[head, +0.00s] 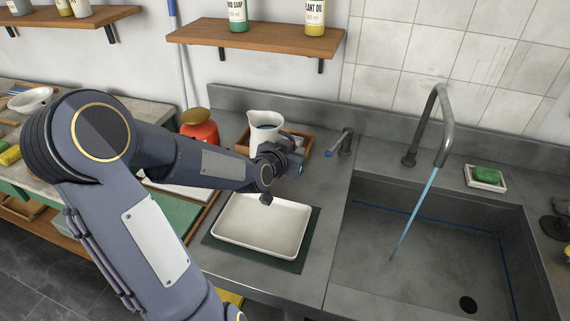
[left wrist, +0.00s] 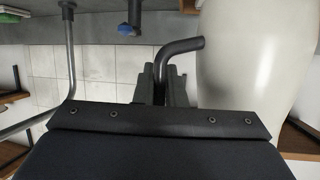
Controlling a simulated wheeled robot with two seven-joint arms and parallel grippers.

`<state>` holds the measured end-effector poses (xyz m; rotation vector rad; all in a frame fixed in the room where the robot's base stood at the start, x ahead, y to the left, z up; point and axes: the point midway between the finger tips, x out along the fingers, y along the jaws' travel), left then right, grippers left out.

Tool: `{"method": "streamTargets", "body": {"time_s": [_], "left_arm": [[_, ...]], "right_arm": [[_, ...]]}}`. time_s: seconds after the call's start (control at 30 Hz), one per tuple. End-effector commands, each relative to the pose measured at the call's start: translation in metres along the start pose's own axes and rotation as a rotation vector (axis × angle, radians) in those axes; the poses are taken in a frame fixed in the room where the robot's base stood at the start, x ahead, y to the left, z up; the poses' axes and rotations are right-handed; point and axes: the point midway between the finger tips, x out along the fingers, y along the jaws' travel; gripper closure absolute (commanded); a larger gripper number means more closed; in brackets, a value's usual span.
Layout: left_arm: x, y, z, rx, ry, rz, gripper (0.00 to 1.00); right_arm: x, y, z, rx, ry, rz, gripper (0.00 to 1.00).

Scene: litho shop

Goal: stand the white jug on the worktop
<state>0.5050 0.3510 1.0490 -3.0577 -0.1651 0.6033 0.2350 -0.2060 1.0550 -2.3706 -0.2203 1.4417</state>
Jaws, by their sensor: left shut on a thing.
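The white jug (head: 265,135) is upright at the back of the worktop, left of the small blue-tipped tap, in front of or in a wooden tray (head: 305,153). My left gripper (head: 284,157) is at the jug's right side. In the left wrist view the jug (left wrist: 255,60) fills the right side, and my left gripper (left wrist: 166,85) is shut on its dark bent handle (left wrist: 185,46). The jug's base is hidden by my arm, so I cannot tell whether it touches the tray. My right gripper is not in view.
A white shallow tray (head: 262,223) lies on a dark green mat (head: 215,243) in front. The sink (head: 430,235) with running water is at the right. A red container (head: 199,127) stands left of the jug. Worktop (head: 335,185) between mat and sink is bare.

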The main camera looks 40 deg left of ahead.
Motion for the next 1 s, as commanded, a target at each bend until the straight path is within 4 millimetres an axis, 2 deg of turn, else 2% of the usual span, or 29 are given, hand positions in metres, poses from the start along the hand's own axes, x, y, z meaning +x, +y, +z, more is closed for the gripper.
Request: {"method": "streamTargets", "body": {"time_s": [0.2,0.53,0.73,1.0], "left_arm": [[0.027,-0.023,0.028,-0.001,0.002,0.001,1.0],[0.044,-0.038,0.045,0.002,0.004,0.0,1.0],[0.053,-0.035,0.068,0.004,0.004,0.003,1.0],[0.054,-0.035,0.07,0.007,0.006,0.001,1.0]], "right_arm": [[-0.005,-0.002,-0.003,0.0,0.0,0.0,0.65],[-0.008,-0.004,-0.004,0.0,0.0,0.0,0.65],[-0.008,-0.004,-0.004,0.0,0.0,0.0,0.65],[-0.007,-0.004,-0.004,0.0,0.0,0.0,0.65]]}}
